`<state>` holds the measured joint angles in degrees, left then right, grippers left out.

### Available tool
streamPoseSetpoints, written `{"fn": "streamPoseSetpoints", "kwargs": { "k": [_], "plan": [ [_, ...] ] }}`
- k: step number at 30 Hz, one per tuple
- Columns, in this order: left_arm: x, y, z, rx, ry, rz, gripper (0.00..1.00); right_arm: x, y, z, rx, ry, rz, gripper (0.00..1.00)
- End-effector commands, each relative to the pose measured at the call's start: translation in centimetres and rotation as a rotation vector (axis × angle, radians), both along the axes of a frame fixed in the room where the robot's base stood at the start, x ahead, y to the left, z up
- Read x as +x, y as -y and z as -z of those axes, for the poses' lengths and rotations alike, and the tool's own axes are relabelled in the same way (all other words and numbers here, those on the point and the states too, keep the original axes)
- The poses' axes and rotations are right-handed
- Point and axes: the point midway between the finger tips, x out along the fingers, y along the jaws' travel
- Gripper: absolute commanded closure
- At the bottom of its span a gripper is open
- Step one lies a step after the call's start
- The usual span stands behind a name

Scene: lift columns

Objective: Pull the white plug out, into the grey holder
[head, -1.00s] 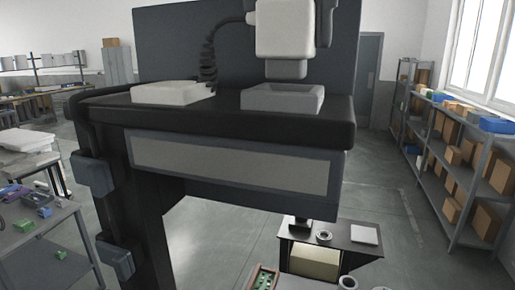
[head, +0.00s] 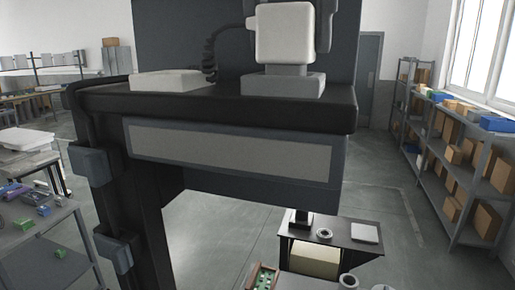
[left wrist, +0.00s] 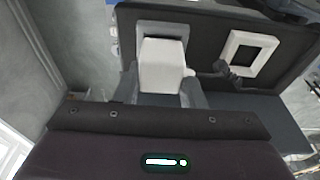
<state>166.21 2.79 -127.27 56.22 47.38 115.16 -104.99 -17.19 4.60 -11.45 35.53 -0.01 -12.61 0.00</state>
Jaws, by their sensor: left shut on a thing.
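The white plug (head: 284,33) is upright, its grey lower end at the top of the grey holder (head: 283,86). That end looks to be in the holder's opening; how deep it sits is hidden. My left gripper (head: 288,22) is shut on the plug, one finger on each side. In the left wrist view the plug (left wrist: 162,66) is between the fingers (left wrist: 163,84), in front of the grey holder (left wrist: 174,29). The white socket (head: 172,80) stands to the left of the holder, and its empty dark opening shows in the left wrist view (left wrist: 232,66). My right gripper is not in view.
A dark coiled cable (head: 209,58) runs from the plug toward the socket's side. Socket and holder stand on a black shelf (head: 225,106) with a dark panel behind. Shelving with boxes (head: 462,150) is far right; a low table (head: 345,237) stands beyond below.

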Motion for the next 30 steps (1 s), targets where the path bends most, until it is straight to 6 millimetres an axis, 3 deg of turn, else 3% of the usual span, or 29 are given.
{"fn": "streamPoseSetpoints", "kwargs": {
  "k": [14,15,19,25,28,30],
  "plan": [
    [-0.01,0.0,0.39,0.0,0.0,0.0,0.87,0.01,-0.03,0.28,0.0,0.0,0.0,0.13],
    [-0.01,0.0,0.38,0.0,0.0,0.0,0.59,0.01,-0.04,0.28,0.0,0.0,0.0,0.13],
    [-0.01,0.0,0.39,0.0,0.0,0.0,0.42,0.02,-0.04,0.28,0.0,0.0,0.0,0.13],
    [0.0,0.0,0.42,0.0,-0.001,0.0,0.39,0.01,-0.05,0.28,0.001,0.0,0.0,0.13],
    [0.01,0.02,0.44,0.001,-0.001,0.0,0.3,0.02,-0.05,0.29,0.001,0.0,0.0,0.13],
    [0.01,0.02,0.44,0.001,-0.001,0.0,0.3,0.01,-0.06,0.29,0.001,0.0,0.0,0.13]
  ]
}}
